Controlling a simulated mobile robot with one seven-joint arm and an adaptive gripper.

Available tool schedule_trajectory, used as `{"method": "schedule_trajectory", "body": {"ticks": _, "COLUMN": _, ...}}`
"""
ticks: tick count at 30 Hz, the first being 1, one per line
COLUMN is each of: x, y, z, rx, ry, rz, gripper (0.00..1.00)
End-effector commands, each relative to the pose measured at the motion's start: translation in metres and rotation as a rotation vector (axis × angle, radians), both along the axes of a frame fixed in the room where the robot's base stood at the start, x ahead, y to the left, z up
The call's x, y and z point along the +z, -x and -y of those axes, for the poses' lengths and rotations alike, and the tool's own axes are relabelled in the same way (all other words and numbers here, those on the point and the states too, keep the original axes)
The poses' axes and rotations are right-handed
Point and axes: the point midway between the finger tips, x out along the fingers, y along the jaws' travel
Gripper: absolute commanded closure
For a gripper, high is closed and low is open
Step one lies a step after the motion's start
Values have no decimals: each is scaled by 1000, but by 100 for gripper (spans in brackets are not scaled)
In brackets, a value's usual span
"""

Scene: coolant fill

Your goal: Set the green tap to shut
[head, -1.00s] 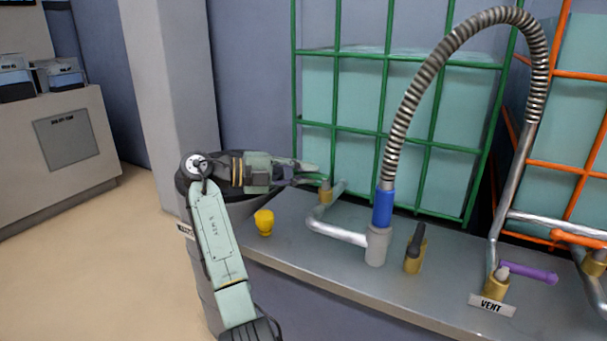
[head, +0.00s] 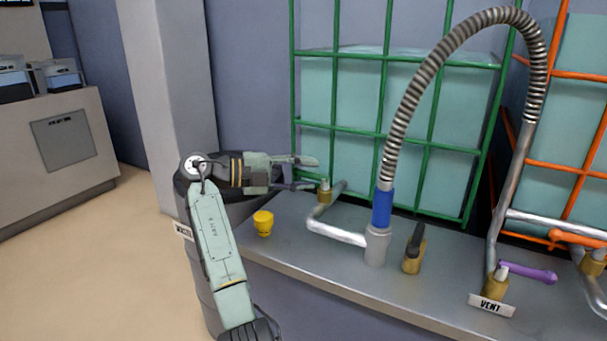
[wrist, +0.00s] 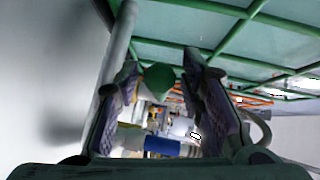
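The green tap shows in the head view as a small brass valve body (head: 325,194) on the bent pipe at the foot of the green cage. Its handle is hard to make out there behind my gripper (head: 312,174). In the wrist view the rounded green handle end (wrist: 158,77) shows between the two dark finger pads, with a gap on the right side. My gripper is open, its fingers pointing right towards the tap from the left. I cannot tell whether the left pad touches the handle.
A yellow knob (head: 263,223) stands on the grey bench (head: 310,255). Right of the tap are a hose with a blue collar (head: 382,208), a black-handled valve (head: 415,248), a purple-handled valve (head: 525,272) by the VENT label (head: 492,305), and an orange handle (head: 578,238). The green cage (head: 410,140) stands behind.

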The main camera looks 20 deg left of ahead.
Motion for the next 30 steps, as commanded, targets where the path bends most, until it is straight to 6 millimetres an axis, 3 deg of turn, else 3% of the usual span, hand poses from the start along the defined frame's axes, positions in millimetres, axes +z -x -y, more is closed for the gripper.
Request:
{"method": "schedule_trajectory", "body": {"ticks": 8, "x": 3, "y": 8, "z": -14, "rx": 1, "ry": 1, "rz": 1, "gripper": 64}}
{"method": "schedule_trajectory", "body": {"ticks": 21, "x": 15, "y": 54, "z": -87, "rx": 2, "ry": 0, "rz": -1, "gripper": 64}}
{"method": "schedule_trajectory", "body": {"ticks": 30, "x": 16, "y": 63, "z": -101, "rx": 0, "ry": 0, "rz": 0, "gripper": 64}}
